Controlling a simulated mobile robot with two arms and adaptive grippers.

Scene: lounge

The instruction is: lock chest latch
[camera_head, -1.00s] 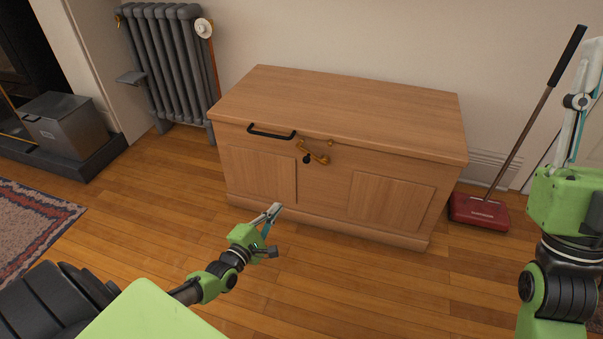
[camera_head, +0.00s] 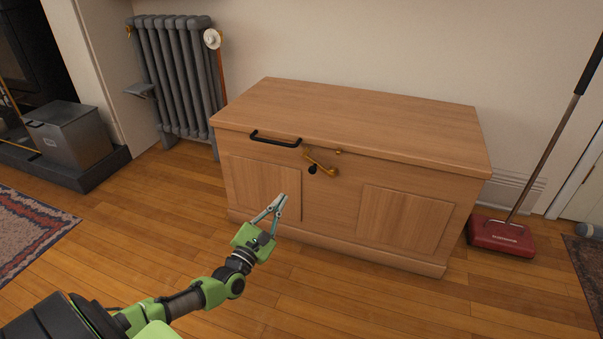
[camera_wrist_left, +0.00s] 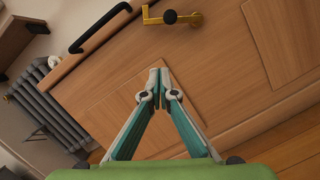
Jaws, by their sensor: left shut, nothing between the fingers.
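The wooden chest (camera_head: 335,205) stands against the wall with its lid down. Its brass latch (camera_head: 319,162) with a dark round knob is on the upper front; the latch arm lies slantwise, and a small brass piece (camera_head: 338,152) sits just right of it near the lid. A black handle (camera_head: 274,139) is on the front to the left. My left gripper (camera_head: 281,199) is shut and empty, below and left of the latch in front of the chest. In the left wrist view the fingertips (camera_wrist_left: 159,70) meet, with the latch (camera_wrist_left: 175,17) above them, apart. My right gripper is out of view.
A grey radiator (camera_head: 175,78) and a metal box (camera_head: 66,135) stand at the left. A red floor sweeper (camera_head: 500,236) with a long handle stands right of the chest. The wooden floor (camera_head: 330,300) in front is clear.

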